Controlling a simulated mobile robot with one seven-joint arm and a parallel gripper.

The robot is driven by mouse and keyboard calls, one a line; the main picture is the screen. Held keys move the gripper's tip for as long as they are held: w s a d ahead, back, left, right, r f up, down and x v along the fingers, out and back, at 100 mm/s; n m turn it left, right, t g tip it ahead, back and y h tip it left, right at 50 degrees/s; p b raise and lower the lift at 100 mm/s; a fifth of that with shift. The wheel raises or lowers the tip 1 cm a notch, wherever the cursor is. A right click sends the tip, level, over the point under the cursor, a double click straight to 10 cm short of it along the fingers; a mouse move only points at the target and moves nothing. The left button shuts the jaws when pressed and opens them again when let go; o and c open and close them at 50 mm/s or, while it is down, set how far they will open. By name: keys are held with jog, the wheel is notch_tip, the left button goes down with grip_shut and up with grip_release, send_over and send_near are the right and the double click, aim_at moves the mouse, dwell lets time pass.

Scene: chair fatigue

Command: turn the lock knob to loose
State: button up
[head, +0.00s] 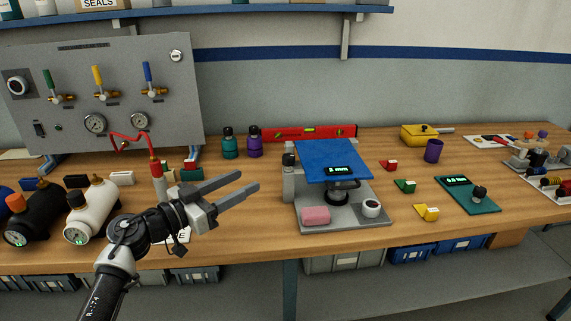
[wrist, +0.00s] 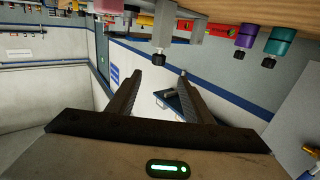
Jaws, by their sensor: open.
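A grey test fixture (head: 340,219) with a blue seat plate (head: 330,160) and a small lit display stands mid-bench. I cannot tell for certain which one is the lock knob. My gripper (head: 249,181) is open and empty, left of the post and apart from it. In the wrist view, the view is turned over; a dark knob (wrist: 158,61) shows beyond the open gripper (wrist: 157,68).
Teal (head: 230,146) and purple (head: 254,145) bottles and a red level (head: 285,133) stand behind. A gauge panel (head: 160,60) and white cylinder (head: 95,208) are left. Small coloured blocks lie to the right.

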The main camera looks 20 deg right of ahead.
aim_at(284, 162)
jog(key=x, duration=1.6)
jog(key=shift+d, duration=0.2)
jog(key=shift+s, duration=0.1)
jog(key=c, duration=1.1)
jog(key=shift+o, duration=0.2)
